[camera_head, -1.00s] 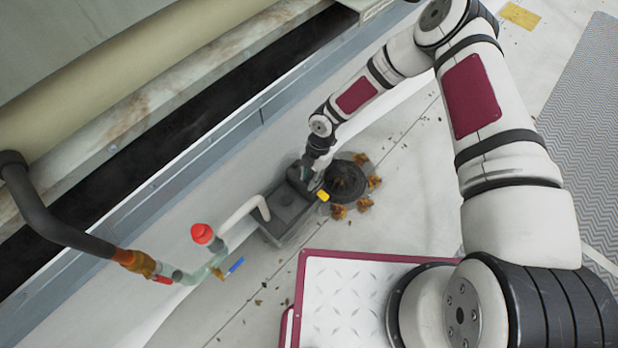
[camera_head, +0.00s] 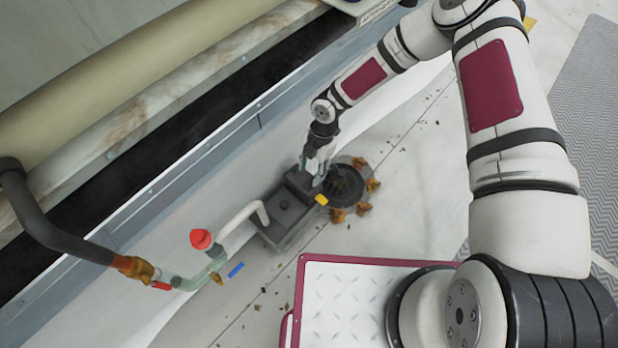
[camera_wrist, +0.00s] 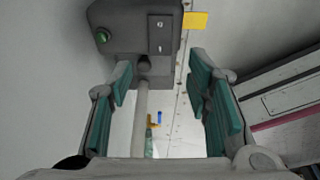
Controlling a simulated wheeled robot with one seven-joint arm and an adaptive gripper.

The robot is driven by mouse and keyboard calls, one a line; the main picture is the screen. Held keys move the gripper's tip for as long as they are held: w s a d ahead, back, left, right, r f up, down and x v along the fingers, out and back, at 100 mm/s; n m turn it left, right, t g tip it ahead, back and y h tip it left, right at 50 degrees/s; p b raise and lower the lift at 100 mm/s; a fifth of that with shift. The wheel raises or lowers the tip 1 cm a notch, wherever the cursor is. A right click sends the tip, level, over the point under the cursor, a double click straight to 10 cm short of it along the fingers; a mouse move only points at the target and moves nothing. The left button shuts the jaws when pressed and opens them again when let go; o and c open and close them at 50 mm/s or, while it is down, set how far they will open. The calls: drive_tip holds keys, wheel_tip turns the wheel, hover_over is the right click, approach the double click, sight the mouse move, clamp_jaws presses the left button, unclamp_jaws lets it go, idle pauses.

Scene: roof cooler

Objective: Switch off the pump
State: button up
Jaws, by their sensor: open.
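The pump (camera_head: 285,212) is a dark grey box on the roof floor beside the cooler wall, with a pale pipe from its top. In the wrist view the pump (camera_wrist: 130,12) shows a green round button (camera_wrist: 102,37) on its left and a dark plate (camera_wrist: 160,36) with small light marks; whether these are a switch is unclear. A yellow tag (camera_wrist: 195,20) sticks out at its right. My gripper (camera_wrist: 160,72) is open and empty, its teal-padded fingers apart below the pump in that view. In the head view my gripper (camera_head: 317,164) is close over the pump's far end; contact cannot be told.
A round dark drain (camera_head: 345,186) with brown leaves around it lies right beside the pump. A pipe with a red cap (camera_head: 201,239) and a blue-handled valve (camera_head: 236,269) stands at lower left. The cooler wall (camera_head: 180,192) runs along the left.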

drive_tip(key=v, duration=0.6)
drive_tip(key=shift+r, duration=0.2)
drive_tip(key=shift+d, duration=0.1)
